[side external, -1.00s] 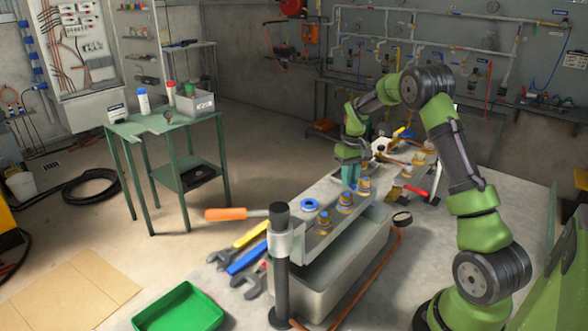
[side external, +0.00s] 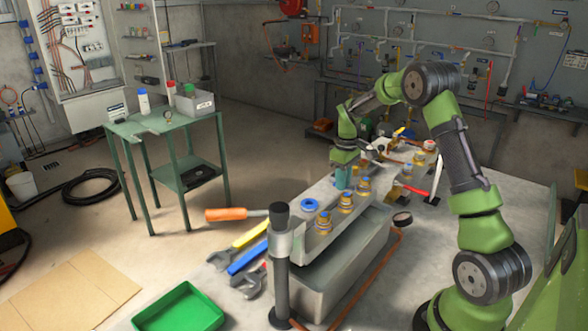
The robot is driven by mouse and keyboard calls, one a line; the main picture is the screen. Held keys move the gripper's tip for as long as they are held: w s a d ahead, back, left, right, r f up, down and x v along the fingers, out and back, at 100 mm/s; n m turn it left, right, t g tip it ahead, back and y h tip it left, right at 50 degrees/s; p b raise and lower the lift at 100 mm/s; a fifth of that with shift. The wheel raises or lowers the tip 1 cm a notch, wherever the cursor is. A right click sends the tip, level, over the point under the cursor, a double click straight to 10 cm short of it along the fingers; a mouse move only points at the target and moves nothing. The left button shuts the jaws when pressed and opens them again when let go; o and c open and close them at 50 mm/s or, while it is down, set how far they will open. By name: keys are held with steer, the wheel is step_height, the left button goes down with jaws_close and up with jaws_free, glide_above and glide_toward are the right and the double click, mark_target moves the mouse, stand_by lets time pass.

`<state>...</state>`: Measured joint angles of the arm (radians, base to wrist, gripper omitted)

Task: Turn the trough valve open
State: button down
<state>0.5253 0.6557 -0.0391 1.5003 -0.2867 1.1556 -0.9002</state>
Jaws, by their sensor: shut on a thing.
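The grey trough (side external: 335,272) stands on the workbench, with a long flat plate (side external: 300,238) along its top. Several brass fittings stand in a row on the plate; the nearest brass fitting (side external: 323,222) is by the front end. A blue ring (side external: 310,206) lies on the plate beside them. My gripper (side external: 343,178) points down over the far part of the plate, shut on a small teal piece (side external: 343,177). The jaws are small here and partly merge with it. I cannot tell which part is the trough valve, or whether the teal piece touches the plate.
A black post (side external: 281,260) stands at the plate's front end. An orange-handled tool (side external: 235,214) and yellow and blue wrenches (side external: 247,258) lie to the left. A green tray (side external: 178,308) is at the front left. Copper pipe (side external: 370,277) runs along the trough's right side.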

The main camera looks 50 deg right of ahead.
steer(key=c, duration=1.1)
jaws_free()
steer(key=shift+o, duration=0.2)
step_height(320, 180, up, 17)
steer(key=s+a+m+t, duration=0.1)
steer(key=s+a+t, duration=0.1)
steer(key=s+a, duration=0.4)
steer(key=s+a+m+t+y, duration=0.1)
steer(key=s+a, duration=0.4)
steer(key=a, duration=0.8)
steer(key=s+a+m+t+y, duration=0.1)
steer(key=s+a+t, duration=0.3)
steer(key=a, duration=0.5)
steer(key=s+m, duration=0.1)
steer(key=s, duration=0.1)
steer(key=shift+s+a+r, duration=0.35)
steer(key=shift+r, duration=0.05)
